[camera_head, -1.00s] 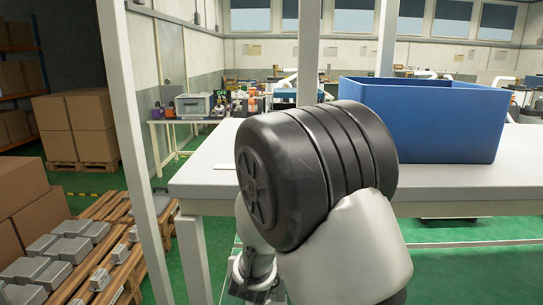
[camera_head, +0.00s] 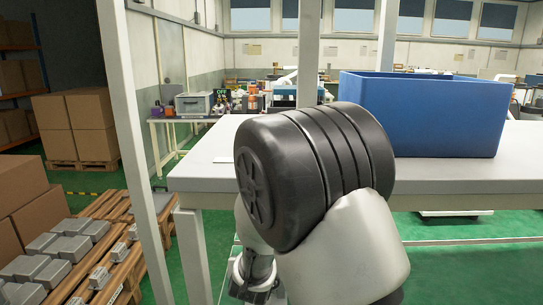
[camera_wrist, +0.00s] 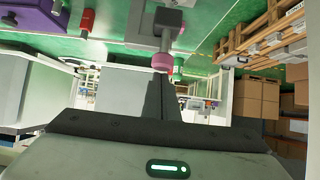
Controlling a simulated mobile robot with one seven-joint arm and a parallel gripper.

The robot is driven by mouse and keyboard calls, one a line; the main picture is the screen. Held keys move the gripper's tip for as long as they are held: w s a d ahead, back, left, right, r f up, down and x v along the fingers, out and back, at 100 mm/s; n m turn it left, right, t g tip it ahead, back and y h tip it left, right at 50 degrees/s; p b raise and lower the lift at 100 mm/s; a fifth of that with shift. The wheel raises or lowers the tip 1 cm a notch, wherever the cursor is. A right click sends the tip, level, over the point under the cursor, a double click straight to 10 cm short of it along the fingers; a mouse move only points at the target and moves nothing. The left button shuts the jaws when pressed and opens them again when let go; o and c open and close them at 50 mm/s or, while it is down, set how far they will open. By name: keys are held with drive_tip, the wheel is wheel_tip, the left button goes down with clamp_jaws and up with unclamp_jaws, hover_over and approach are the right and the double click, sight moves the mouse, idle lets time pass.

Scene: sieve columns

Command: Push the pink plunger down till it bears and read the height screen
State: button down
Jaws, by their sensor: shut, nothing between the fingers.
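The pink plunger (camera_wrist: 163,61) shows in the wrist view as a short pink cylinder on the end of a grey stem and block (camera_wrist: 166,20). My gripper (camera_wrist: 162,80) is shut and empty, its dark fingers pointing at the pink end. The fingertips look very close to it; I cannot tell whether they touch. In the head view my own arm hides the gripper and the plunger. I cannot make out a height screen in either view.
In the head view a blue bin (camera_head: 424,115) stands on the white table (camera_head: 210,165). An upright post (camera_head: 130,140) stands left; pallets (camera_head: 120,270) hold grey parts.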

drive_tip(key=shift+f+b, duration=0.5)
drive_tip(key=shift+f, duration=0.15)
idle(0.4)
drive_tip(key=shift+r, duration=0.15)
idle(0.3)
wheel_tip(320, 180, up, 9)
drive_tip(key=p, duration=0.8)
